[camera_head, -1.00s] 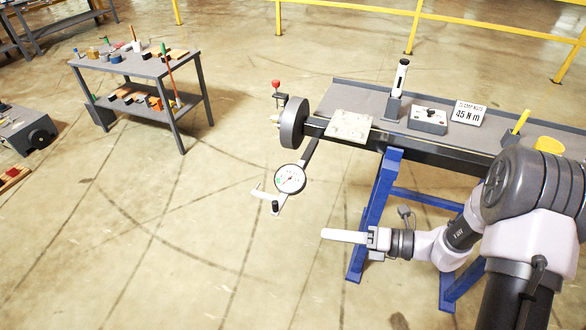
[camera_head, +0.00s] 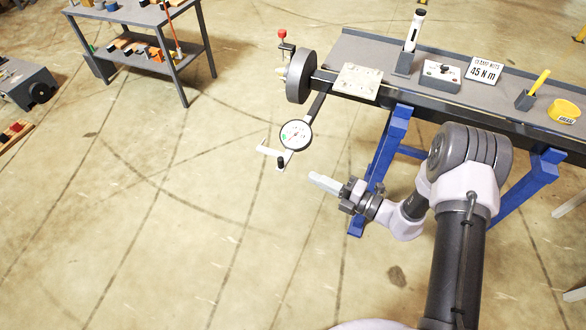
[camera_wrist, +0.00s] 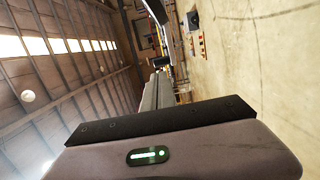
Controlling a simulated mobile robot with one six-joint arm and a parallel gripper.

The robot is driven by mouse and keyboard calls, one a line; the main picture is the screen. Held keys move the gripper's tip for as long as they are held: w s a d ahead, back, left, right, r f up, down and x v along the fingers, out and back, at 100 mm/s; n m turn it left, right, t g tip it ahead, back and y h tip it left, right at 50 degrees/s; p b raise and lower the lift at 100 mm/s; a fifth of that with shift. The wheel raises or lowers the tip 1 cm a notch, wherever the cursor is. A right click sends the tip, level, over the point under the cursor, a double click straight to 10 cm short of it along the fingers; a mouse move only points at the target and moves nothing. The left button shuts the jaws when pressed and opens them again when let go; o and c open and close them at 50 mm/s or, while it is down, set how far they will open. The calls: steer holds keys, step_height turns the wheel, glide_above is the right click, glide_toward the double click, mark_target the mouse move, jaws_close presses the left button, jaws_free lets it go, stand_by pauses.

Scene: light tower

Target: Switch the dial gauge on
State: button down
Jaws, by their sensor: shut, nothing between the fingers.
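The dial gauge (camera_head: 295,135) has a round white face with a dark rim. It sits at the end of a dark arm reaching out from the bench near a dark disc (camera_head: 301,76). A white bracket (camera_head: 272,152) with a black knob (camera_head: 281,162) is at its lower left. My gripper (camera_head: 314,177) is shut and empty, below and right of the gauge and apart from it, its pale fingers pointing up and left. The wrist view shows my gripper's housing and fingers (camera_wrist: 158,90) sideways; I cannot make out the gauge there.
The grey bench (camera_head: 370,45) on blue legs carries a metal plate (camera_head: 358,81), a switch box (camera_head: 440,75), a "45 N m" sign (camera_head: 485,70) and a yellow grease tub (camera_head: 563,111). A red knob (camera_head: 282,34) stands behind the disc. Floor left of the gauge is clear.

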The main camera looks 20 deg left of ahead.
mark_target(283, 163)
steer(key=b+x, duration=0.1)
steer(key=x, duration=0.5)
steer(key=shift+a+f+b, duration=0.15)
steer(key=shift+a+b, duration=0.2)
steer(key=shift+w+a, duration=0.2)
steer(key=shift+a, duration=0.5)
steer(key=shift+a+r, duration=0.1)
steer(key=shift+r, duration=0.1)
